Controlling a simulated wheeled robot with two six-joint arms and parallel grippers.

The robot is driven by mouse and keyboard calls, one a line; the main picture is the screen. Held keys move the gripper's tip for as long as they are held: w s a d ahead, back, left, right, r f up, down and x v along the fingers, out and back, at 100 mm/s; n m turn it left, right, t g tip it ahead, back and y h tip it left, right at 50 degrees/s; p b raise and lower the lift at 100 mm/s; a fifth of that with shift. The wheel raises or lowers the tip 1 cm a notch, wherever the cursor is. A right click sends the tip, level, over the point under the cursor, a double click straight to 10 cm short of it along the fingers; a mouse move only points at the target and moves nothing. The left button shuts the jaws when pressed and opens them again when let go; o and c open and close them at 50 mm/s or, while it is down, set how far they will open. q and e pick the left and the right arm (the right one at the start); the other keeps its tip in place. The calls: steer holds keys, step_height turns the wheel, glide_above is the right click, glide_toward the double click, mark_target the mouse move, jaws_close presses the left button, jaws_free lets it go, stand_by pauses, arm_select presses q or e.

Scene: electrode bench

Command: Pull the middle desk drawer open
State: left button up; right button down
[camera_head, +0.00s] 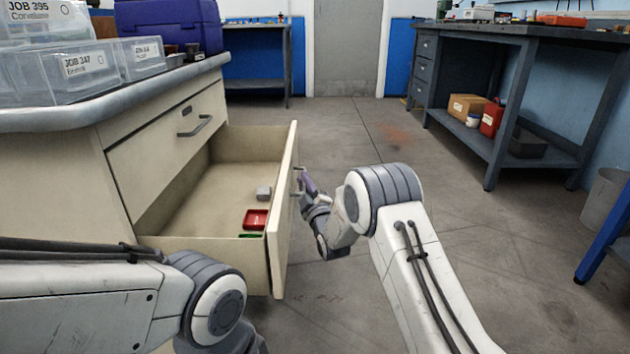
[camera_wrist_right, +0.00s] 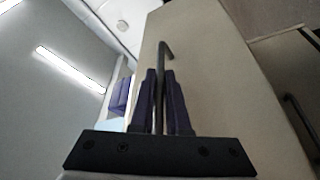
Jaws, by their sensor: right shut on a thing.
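The middle desk drawer (camera_head: 281,228) stands far out from the desk, below a closed upper drawer (camera_head: 165,137). Its inside shows in the head view. Its bar handle (camera_head: 297,181) is on the outer face, seen edge-on. My right gripper (camera_head: 305,182) is at that handle. In the wrist view the dark fingers of my right gripper (camera_wrist_right: 160,88) are shut on the handle (camera_wrist_right: 163,52), whose bent end sticks out beyond them. My left arm crosses the lower left of the head view; its gripper is not in view.
Clear bins (camera_head: 75,75) and a blue case (camera_head: 170,22) stand on the desk. The floor (camera_head: 400,185) right of the drawer is open, up to a dark workbench (camera_head: 520,32).

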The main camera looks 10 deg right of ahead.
steer(key=shift+d+f, duration=0.1)
steer(key=shift+d, duration=0.1)
steer(key=c, duration=0.9)
jaws_free()
steer(key=shift+d, duration=0.1)
steer(key=p+v, duration=0.5)
steer(key=v, duration=0.5)
steer(key=shift+s, duration=0.25)
